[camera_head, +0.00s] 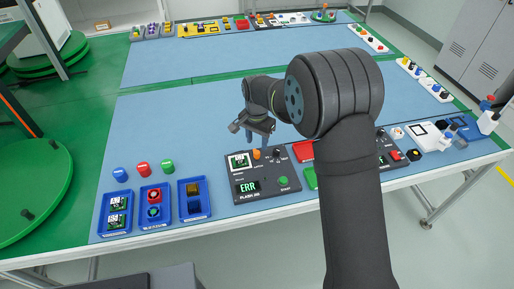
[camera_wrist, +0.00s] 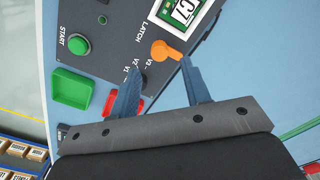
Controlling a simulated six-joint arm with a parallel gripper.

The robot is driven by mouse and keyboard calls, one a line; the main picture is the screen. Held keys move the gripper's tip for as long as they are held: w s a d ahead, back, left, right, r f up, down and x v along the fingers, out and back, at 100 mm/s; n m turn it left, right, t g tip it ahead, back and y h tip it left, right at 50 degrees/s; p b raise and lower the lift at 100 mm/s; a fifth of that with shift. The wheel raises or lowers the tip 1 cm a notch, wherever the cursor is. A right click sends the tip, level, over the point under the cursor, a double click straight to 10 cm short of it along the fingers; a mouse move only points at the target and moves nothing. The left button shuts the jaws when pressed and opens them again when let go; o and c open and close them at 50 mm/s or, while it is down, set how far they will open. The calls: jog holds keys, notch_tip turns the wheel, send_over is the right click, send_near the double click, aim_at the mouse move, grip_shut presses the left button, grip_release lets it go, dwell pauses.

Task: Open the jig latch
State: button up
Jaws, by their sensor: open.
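The dark flash jig (camera_head: 262,187) sits near the front edge of the table, its display reading ERR. Its orange latch (camera_head: 256,154) stands beside the white-framed board seat, and in the wrist view the latch (camera_wrist: 170,50) lies next to the printed word LATCH. My gripper (camera_head: 256,132) is over the back of the jig. In the wrist view my gripper (camera_wrist: 160,68) is open and empty, with its fingers pointing toward the latch. The latch knob is just ahead of the fingertips, nearer the right finger. Whether a finger touches it I cannot tell.
A green START button (camera_wrist: 72,53) and a selector marked V1 to V3 are on the jig. Red (camera_head: 303,151) and green (camera_wrist: 72,90) trays stand beside it. Blue trays (camera_head: 208,212) are at left. My arm hides part of the right side. The mat behind is clear.

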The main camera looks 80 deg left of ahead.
aim_at(257, 152)
notch_tip(257, 152, up, 12)
jog(key=shift+r, duration=0.25)
jog(key=shift+f, duration=0.15)
notch_tip(257, 152, down, 17)
jog(key=shift+f, duration=0.15)
dwell(0.6)
